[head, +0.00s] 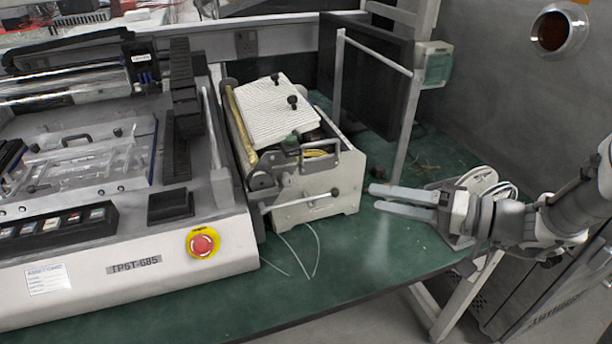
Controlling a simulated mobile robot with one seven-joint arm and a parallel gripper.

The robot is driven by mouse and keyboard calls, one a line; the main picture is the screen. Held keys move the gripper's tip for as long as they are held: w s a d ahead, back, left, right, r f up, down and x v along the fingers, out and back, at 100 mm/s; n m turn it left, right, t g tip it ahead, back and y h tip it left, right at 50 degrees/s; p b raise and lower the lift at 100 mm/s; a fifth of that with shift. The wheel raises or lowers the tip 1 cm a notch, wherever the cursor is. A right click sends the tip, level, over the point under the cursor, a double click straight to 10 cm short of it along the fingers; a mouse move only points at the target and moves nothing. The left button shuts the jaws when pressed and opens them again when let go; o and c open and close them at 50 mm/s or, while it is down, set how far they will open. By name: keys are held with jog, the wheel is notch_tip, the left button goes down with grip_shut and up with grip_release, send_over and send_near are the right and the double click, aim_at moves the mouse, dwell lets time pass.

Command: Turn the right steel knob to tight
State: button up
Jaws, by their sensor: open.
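My gripper (377,197) is at the right of the head view, above the green table. Its two pale fingers point left, with a gap between them and nothing held. To its left stands a small beige machine (338,185) with a ribbed white cover. Two small dark knobs stand on the cover, a left one (275,77) and a right one (292,101). They look black, and I cannot tell whether either is the right steel knob or how tight it is. The gripper is apart from the machine, lower and to the right of both knobs.
A large white machine (140,280) with a red emergency button (203,244) fills the left. A white post frame (402,130) and a dark panel (375,70) stand behind the beige machine. The green tabletop (350,260) is mostly clear in front, with thin wires near the machine.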

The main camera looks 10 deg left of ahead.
aim_at(292, 182)
jog(key=b+x, duration=0.1)
jog(key=x, duration=1.6)
jog(key=shift+s+a, duration=0.1)
jog(key=shift+c, duration=0.3)
grip_shut()
